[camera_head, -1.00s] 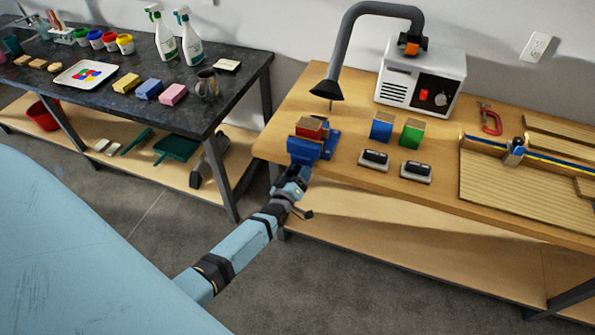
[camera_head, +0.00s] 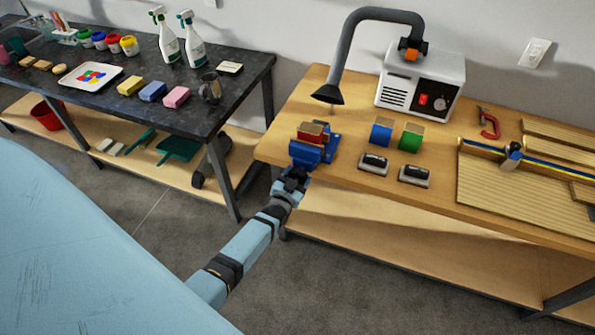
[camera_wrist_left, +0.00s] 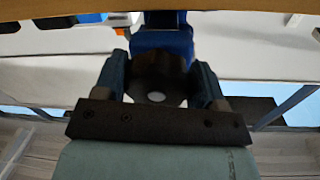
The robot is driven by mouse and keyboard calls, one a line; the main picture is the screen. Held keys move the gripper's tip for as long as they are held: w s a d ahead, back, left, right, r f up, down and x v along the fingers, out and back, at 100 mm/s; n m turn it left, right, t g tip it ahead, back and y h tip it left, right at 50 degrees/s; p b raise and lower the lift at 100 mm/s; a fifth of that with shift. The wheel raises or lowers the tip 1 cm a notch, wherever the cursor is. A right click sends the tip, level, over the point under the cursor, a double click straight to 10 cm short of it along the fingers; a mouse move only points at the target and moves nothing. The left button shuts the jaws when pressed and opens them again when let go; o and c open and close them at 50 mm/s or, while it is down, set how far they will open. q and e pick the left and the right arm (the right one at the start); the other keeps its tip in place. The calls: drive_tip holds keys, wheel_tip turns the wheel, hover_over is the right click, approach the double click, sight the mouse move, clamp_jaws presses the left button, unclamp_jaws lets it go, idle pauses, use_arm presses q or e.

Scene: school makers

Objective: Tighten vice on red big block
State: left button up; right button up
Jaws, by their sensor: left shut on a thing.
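The blue vice (camera_head: 307,153) is at the front left edge of the wooden workbench. The red big block (camera_head: 312,131), with a wood-coloured top, sits between its jaws. My left gripper (camera_head: 294,177) is at the front of the vice, below the table edge. In the left wrist view my left gripper (camera_wrist_left: 160,82) has its two fingers on either side of a dark round knob (camera_wrist_left: 158,70), shut on it. The vice's blue body (camera_wrist_left: 162,42) shows just beyond the knob. My right gripper is in neither view.
Blue (camera_head: 381,132) and green (camera_head: 411,136) blocks stand right of the vice, behind two black-topped items (camera_head: 374,163). A dark table (camera_head: 215,105) stands to the left.

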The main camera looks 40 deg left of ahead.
use_arm(q)
drive_tip(key=shift+s+d+f+m, duration=0.15)
drive_tip(key=shift+f+m, duration=0.05)
drive_tip(key=shift+m, duration=0.8)
drive_tip(key=o, duration=0.7)
drive_tip(key=shift+o, duration=1.1)
drive_tip(key=shift+r, duration=0.2)
drive_tip(key=shift+s, duration=0.2)
drive_tip(key=s+d, duration=0.2)
drive_tip(key=s, duration=1.1)
drive_tip(key=shift+d+r+b, duration=0.2)
drive_tip(key=shift+r+b, duration=0.1)
drive_tip(key=shift+b, duration=0.15)
